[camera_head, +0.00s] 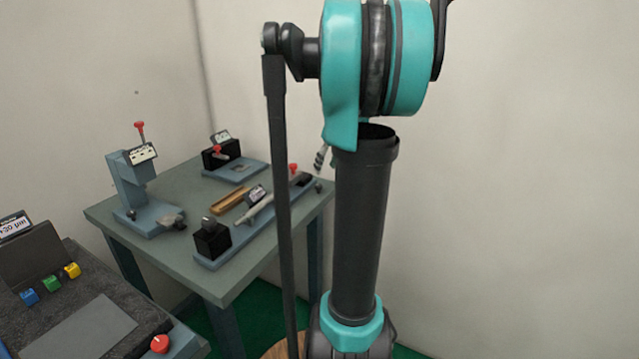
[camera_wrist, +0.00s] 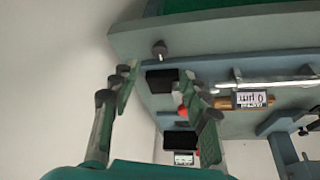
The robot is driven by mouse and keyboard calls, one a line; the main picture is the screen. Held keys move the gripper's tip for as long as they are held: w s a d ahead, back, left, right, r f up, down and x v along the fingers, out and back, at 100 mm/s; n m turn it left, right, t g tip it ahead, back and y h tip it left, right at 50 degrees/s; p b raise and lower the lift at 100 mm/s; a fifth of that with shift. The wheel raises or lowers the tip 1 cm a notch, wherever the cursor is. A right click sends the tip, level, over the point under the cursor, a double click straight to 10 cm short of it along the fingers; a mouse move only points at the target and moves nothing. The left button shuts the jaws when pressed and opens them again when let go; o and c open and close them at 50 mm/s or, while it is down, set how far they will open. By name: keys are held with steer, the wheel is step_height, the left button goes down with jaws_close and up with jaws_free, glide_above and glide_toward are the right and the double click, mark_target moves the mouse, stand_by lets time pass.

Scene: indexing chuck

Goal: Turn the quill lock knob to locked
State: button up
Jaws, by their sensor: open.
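In the head view, a black block (camera_head: 304,180) stands at the right end of a long blue base, with a red knob (camera_head: 293,168) on top and a small dark knob (camera_head: 318,188) beside it. I cannot tell for sure which is the quill lock knob, or its setting. In the wrist view, the open, empty gripper (camera_wrist: 158,84) has its fingers on either side of the black block (camera_wrist: 160,76). The dark knob (camera_wrist: 159,48) shows beyond the tips, and red (camera_wrist: 183,112) shows by the right finger. In the head view my arm mostly hides the gripper.
The table (camera_head: 240,280) also bears a blue stand with a red-topped lever (camera_head: 139,130), a black unit with a red knob (camera_head: 218,151) at the back, and a wooden piece (camera_head: 230,200). A dark console (camera_head: 80,320) with coloured buttons is at front left.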

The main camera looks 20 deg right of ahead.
mark_target(319, 186)
steer(key=x, duration=0.9)
steer(key=shift+f, duration=0.1)
steer(key=shift+s, duration=0.1)
jaws_close()
